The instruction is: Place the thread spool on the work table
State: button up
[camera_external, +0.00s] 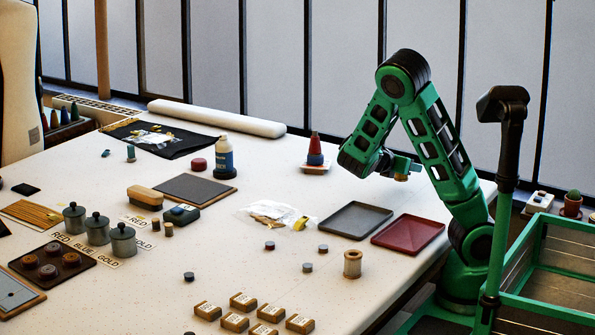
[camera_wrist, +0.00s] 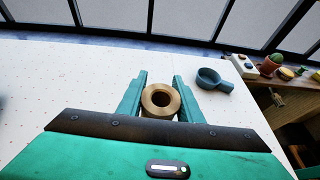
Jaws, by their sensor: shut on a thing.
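My gripper (camera_external: 408,168) is over the far right part of the white work table (camera_external: 288,180). In the wrist view my gripper (camera_wrist: 160,92) has its two green fingers on either side of a tan, ring-ended thread spool (camera_wrist: 160,113), and is shut on it. The spool's open end faces the wrist camera. In the external view only a small tan bit of the spool (camera_external: 401,178) shows below the fingers. It appears to be above the table top; the exact gap is hard to tell. Another tan spool-like thing (camera_external: 352,264) stands upright near the table's front right edge.
A grey tray (camera_external: 355,221) and a red tray (camera_external: 408,232) lie in front of my arm. A blue cup-like thing (camera_wrist: 208,78) sits near the table's edge. Bare table lies left of the spool in the wrist view.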

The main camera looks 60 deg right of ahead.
aim_at(407, 187)
jog(key=shift+f, duration=1.8)
jog(key=o, duration=1)
jog(key=shift+a, duration=0.1)
jog(key=shift+o, duration=0.2)
jog(key=v, duration=1.2)
